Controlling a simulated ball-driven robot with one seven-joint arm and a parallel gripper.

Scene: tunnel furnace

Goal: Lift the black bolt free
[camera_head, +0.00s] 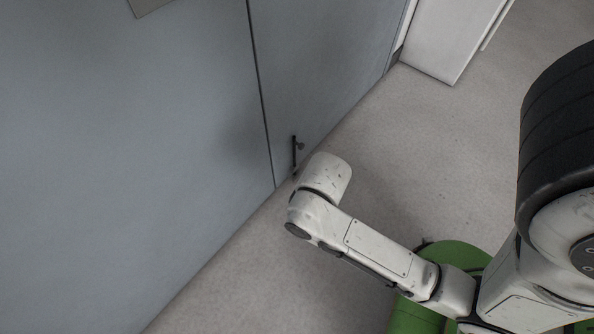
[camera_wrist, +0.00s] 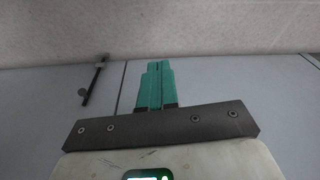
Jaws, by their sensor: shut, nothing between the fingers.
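The black bolt (camera_head: 294,152) is a thin upright rod low on the grey door, close to the seam between two panels. It has a small round knob (camera_head: 301,146) on its side. In the wrist view the bolt (camera_wrist: 96,80) shows at the left, apart from my gripper. My gripper (camera_wrist: 158,66) has teal fingers that are shut together, with nothing between them. The fingers point toward the pale floor past the door's lower edge, to the right of the bolt in that view. In the head view my arm's end is beside the bolt's lower end and hides the fingers.
The grey door panels (camera_head: 130,130) fill the left side, with a dark seam (camera_head: 258,85) between them. A white cabinet (camera_head: 450,40) stands at the top right. The pale floor (camera_head: 420,140) is open to the right of the door.

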